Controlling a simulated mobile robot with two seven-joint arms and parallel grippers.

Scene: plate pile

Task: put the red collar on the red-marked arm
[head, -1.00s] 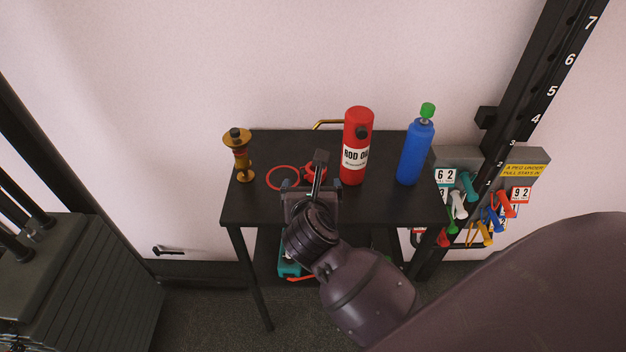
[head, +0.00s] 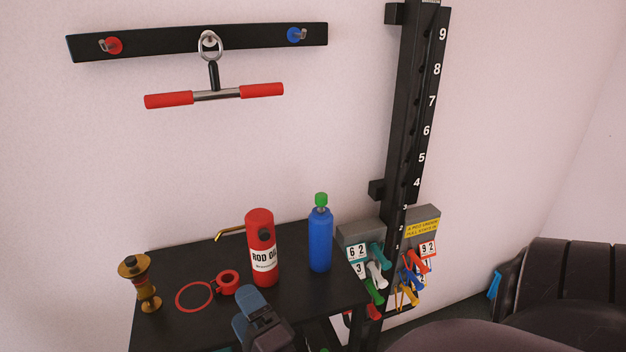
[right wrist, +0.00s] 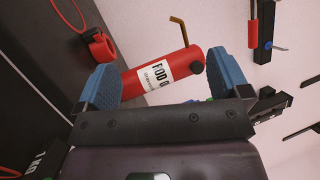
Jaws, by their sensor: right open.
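The red collar (head: 227,282) lies on the black table, touching or close beside a thin red loop (head: 194,296). It also shows at the upper left of the right wrist view (right wrist: 100,46). My right gripper (head: 256,312), with blue finger pads, is at the table's front, right of and nearer than the collar. In the right wrist view it is open and empty (right wrist: 160,65), with the collar outside its fingers. A short peg with a red disc (head: 112,45) sits on the wall rail; I cannot tell whether it is the red-marked arm. My left gripper is out of view.
On the table (head: 290,290) stand a red oil bottle (head: 262,250), a blue bottle (head: 320,240) and a brass piece (head: 140,283). A red-gripped bar (head: 215,95) hangs above. A numbered upright (head: 412,130) and colored clips (head: 378,272) are at right.

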